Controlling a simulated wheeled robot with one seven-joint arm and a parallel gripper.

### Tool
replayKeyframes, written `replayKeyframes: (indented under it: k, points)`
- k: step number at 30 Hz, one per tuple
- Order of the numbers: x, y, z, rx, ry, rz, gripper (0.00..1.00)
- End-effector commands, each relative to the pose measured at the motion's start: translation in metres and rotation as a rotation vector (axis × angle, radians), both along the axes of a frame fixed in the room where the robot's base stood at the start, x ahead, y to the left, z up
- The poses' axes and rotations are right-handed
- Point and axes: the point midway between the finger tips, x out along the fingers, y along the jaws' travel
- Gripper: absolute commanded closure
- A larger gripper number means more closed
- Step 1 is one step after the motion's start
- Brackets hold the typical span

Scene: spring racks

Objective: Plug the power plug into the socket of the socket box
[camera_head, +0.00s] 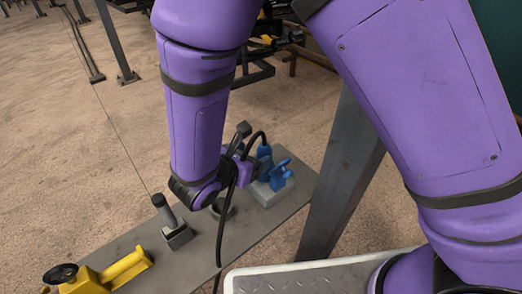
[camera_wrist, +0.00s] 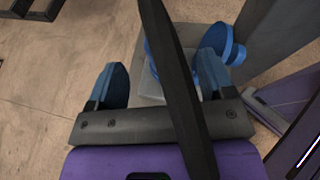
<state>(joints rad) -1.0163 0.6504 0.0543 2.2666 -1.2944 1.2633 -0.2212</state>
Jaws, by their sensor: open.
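My gripper (camera_wrist: 164,78) is open in the wrist view, its two blue-padded fingers wide apart. A dark cable (camera_wrist: 176,70) crosses the view between the fingers, close to the camera. Behind it a blue part (camera_wrist: 150,62) shows at the grey box; I cannot tell whether it is plug or socket. In the head view the socket box (camera_head: 268,194) is a grey block with blue fittings at the far end of the grey board. The blue power plug (camera_head: 264,152) appears there with a black cable arching from its top. My wrist hides the fingertips there and whether the plug is seated.
The grey board (camera_head: 205,258) also carries a small grey block with an upright handle (camera_head: 168,215) and a yellow tool (camera_head: 115,272). A steel post (camera_head: 340,175) stands close to the right of the socket box. Open floor lies to the left.

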Motion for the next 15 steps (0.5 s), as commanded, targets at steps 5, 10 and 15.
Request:
replayKeyframes:
  k: [5, 10, 15]
  points:
    - [-0.021, 0.019, 0.011, 0.002, 0.000, 0.003, 0.24]
    - [-0.031, 0.027, 0.017, 0.001, 0.000, 0.002, 0.24]
    - [-0.034, 0.030, 0.018, 0.001, 0.001, 0.002, 0.24]
